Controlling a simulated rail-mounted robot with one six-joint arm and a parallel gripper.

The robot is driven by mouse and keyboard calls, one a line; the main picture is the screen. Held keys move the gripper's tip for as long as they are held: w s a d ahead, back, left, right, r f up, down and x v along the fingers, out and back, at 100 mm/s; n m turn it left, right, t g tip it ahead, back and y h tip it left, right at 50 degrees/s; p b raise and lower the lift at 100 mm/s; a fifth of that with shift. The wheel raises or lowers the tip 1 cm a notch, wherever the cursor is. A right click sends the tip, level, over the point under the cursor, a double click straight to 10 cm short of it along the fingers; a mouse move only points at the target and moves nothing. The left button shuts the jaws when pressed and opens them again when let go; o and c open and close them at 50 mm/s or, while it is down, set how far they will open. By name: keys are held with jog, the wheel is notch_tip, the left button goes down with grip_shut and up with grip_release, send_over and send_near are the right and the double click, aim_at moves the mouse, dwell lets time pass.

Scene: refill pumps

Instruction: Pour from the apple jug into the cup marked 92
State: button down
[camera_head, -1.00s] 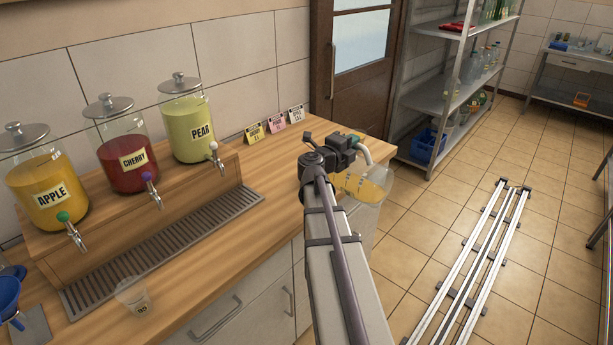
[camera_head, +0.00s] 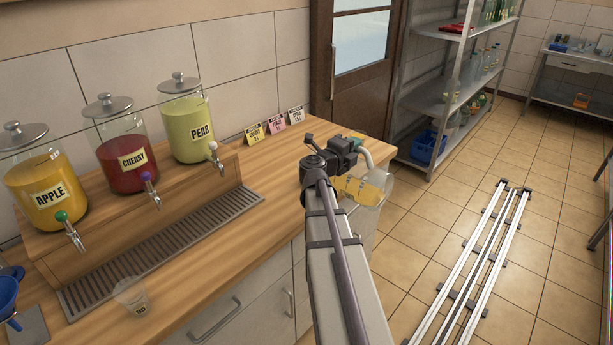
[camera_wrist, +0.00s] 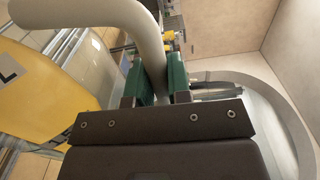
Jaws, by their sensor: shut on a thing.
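My gripper (camera_head: 358,148) is shut on the pale curved handle of a clear jug (camera_head: 366,188) with yellow-orange liquid in it. In the wrist view, green finger pads (camera_wrist: 160,82) close around the handle (camera_wrist: 145,35), and yellow liquid with part of a label shows at left. A small clear cup (camera_head: 131,296) stands on the counter's front edge at lower left. Its mark looks like 90 but is too small to be sure.
Apple, cherry and pear dispensers (camera_head: 123,160) stand on a wooden step behind a drip grate (camera_head: 165,248). Several small cards (camera_head: 275,126) stand at the back. A blue funnel-like item (camera_head: 8,298) is at far left. The counter's right part is clear.

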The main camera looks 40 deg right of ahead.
aim_at(371, 162)
jog(key=shift+w+r+n+p, duration=0.4)
jog(key=shift+r, duration=0.2)
jog(key=shift+s+f+b, duration=0.25)
jog(key=shift+f+b, duration=0.15)
jog(key=shift+f, duration=0.05)
jog(key=shift+r, duration=0.1)
jog(key=s+m, duration=0.1)
jog(key=s+f+m+b, duration=0.1)
jog(key=s+m, duration=0.1)
jog(key=shift+s+d+f, duration=0.15)
jog(key=shift+d+f, duration=0.05)
jog(key=shift+f, duration=0.05)
jog(key=s+m, duration=0.2)
jog(key=m, duration=0.1)
jog(key=s+m+b, duration=0.1)
jog(key=m, duration=0.1)
jog(key=shift+s+d+f, duration=0.2)
jog(key=shift+d+f, duration=0.05)
jog(key=shift+f, duration=0.05)
jog(key=s+m, duration=0.2)
jog(key=m, duration=0.3)
jog(key=shift+s+d+f, duration=0.25)
jog(key=shift+s, duration=0.15)
